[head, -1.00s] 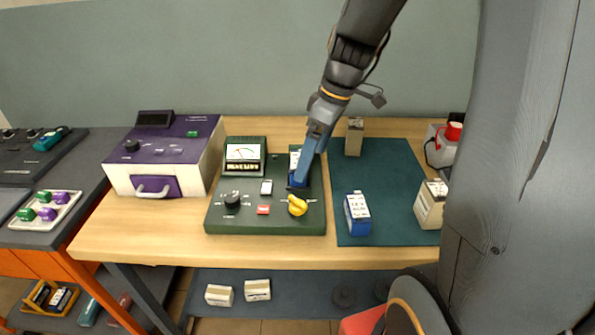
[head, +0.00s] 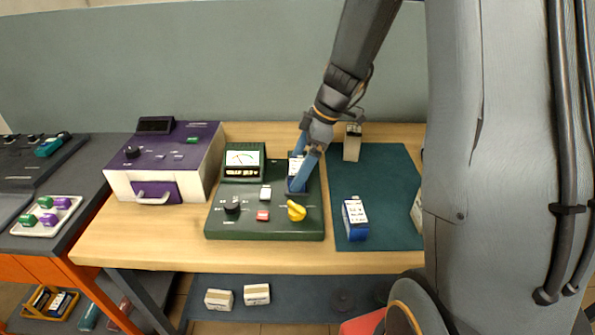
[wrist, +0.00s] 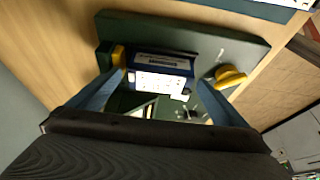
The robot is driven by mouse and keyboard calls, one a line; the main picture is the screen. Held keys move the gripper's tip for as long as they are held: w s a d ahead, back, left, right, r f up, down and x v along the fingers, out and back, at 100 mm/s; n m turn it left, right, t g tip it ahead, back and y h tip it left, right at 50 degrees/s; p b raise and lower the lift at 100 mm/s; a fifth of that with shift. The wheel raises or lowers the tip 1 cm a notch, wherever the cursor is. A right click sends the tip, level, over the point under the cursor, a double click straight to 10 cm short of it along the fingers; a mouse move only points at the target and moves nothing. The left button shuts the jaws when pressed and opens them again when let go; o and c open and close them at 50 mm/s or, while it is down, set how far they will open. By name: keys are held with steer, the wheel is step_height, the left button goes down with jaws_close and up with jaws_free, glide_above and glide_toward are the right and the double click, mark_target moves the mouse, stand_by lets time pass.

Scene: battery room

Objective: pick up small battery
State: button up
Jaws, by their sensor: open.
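A small blue battery with a white label (head: 296,168) sits in the bay of a green tester (head: 265,228). In the wrist view the same battery (wrist: 160,72) lies between the two blue fingers of my gripper (wrist: 160,84). In the head view my gripper (head: 299,172) is over the bay, its fingers open and partly hiding the battery. I cannot tell whether either finger touches it. Another blue battery (head: 355,220) with a white label stands on the dark green mat (head: 385,200) to the right.
A yellow knob (head: 296,211) sticks up beside the bay; it also shows in the wrist view (wrist: 229,76). A beige battery (head: 352,145) stands at the mat's back. A purple-topped unit (head: 190,143) is at the left. My arm hides the mat's right side.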

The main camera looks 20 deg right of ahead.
steer(key=shift+w+a+f, duration=0.1)
steer(key=shift+a+f, duration=0.15)
steer(key=shift+f, duration=0.45)
steer(key=shift+c, duration=0.2)
steer(key=c, duration=1.7)
